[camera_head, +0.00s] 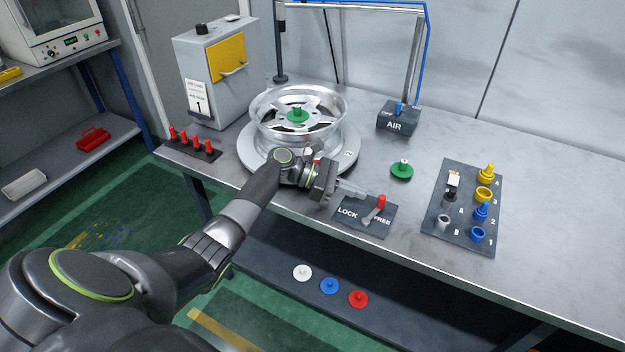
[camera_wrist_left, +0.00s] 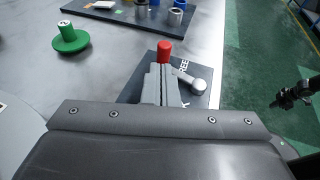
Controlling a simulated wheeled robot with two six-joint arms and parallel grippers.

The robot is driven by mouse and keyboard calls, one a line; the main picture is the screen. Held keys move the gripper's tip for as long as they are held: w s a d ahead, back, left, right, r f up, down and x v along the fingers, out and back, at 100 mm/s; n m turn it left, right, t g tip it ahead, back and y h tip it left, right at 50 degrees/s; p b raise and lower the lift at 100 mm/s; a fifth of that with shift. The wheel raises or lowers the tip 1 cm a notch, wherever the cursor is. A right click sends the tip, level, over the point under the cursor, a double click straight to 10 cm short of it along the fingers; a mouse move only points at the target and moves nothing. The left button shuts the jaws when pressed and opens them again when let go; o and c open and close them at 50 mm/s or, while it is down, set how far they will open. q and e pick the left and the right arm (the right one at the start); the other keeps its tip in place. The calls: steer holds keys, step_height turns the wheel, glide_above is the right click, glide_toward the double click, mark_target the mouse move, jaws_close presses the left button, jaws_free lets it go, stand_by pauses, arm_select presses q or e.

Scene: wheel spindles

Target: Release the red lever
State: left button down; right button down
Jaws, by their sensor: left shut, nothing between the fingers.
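The red-knobbed lever (camera_head: 381,202) stands on a dark plate (camera_head: 348,225) marked LOCK on its left and FREE on its right, near the table's front edge. Its silver arm leans so that the red knob is toward the FREE side. In the left wrist view the red knob (camera_wrist_left: 165,47) shows just beyond the fingertips, with the silver pivot (camera_wrist_left: 198,86) to their right. My left gripper (camera_head: 358,193) is shut and empty, just left of the knob; contact cannot be told. A dark part of my right arm (camera_wrist_left: 300,92) shows at the right edge; its fingers are unclear.
A silver wheel (camera_head: 300,115) with a green hub piece sits on a round base behind my left arm. A green knobbed disc (camera_head: 402,170) lies behind the lever. A dark board (camera_head: 462,205) with coloured parts stands to the right. Bare tabletop (camera_head: 560,230) lies farther right.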

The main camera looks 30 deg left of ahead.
arm_select(q)
steer(key=b+v, duration=0.2)
steer(key=v, duration=1.2)
steer(key=shift+a, duration=0.4)
steer(key=shift+s, duration=0.1)
